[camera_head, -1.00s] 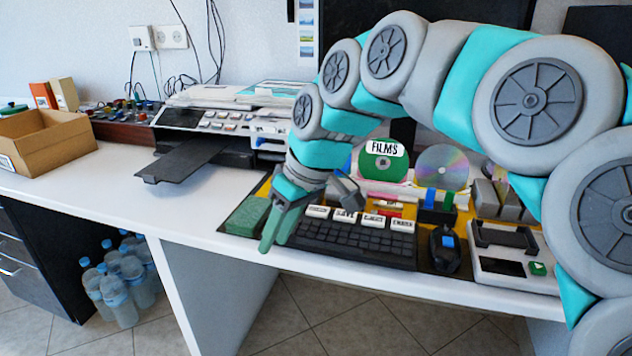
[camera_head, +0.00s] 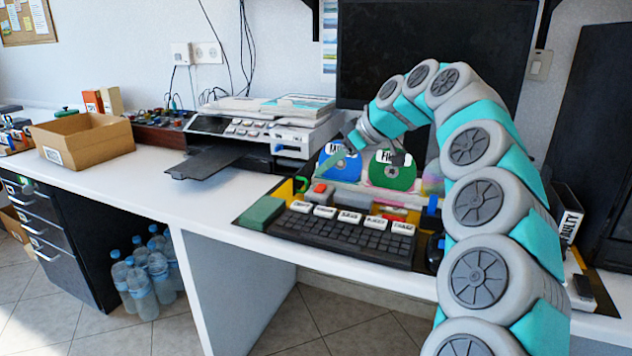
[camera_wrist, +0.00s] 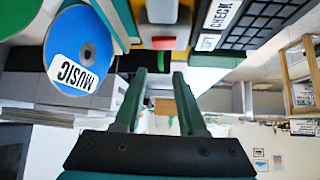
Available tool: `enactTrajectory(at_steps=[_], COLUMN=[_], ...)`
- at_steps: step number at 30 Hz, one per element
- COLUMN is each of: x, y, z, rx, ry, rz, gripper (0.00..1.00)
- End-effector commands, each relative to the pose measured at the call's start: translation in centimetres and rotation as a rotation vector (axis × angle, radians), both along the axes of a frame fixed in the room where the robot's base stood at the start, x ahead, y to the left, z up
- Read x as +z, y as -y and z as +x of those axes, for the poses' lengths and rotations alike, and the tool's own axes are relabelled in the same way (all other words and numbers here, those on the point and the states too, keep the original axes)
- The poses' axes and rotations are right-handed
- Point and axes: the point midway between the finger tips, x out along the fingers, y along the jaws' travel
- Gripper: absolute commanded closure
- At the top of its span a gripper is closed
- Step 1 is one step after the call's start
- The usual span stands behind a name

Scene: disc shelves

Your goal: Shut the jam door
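The grey printer (camera_head: 262,128) stands on the desk against the wall. A dark flat panel (camera_head: 205,162) juts out low from its front, roughly level. I cannot tell whether this panel is the jam door or a paper tray, and no jam label is readable. My gripper (camera_head: 331,166) is right of the printer, above the desk and in front of the blue disc (camera_head: 341,167). In the wrist view my gripper (camera_wrist: 158,76) has its two green fingers apart with nothing between them. The disc, marked MUSIC, shows left of the fingers there (camera_wrist: 80,45).
A keyboard (camera_head: 345,232) with labelled keys and a green block (camera_head: 261,213) lie before the discs. A green disc (camera_head: 391,172) stands beside the blue one. A cardboard box (camera_head: 85,140) is at the left. Bare white desk (camera_head: 140,183) lies in front of the printer.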

Motion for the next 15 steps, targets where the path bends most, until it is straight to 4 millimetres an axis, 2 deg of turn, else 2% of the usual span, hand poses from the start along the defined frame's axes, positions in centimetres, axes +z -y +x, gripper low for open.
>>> enactTrajectory(at_steps=[15], x=[-4.6], y=[-4.2], z=[2.1], rx=[0.001], ry=[-0.001], rz=[0.0], gripper=[0.6])
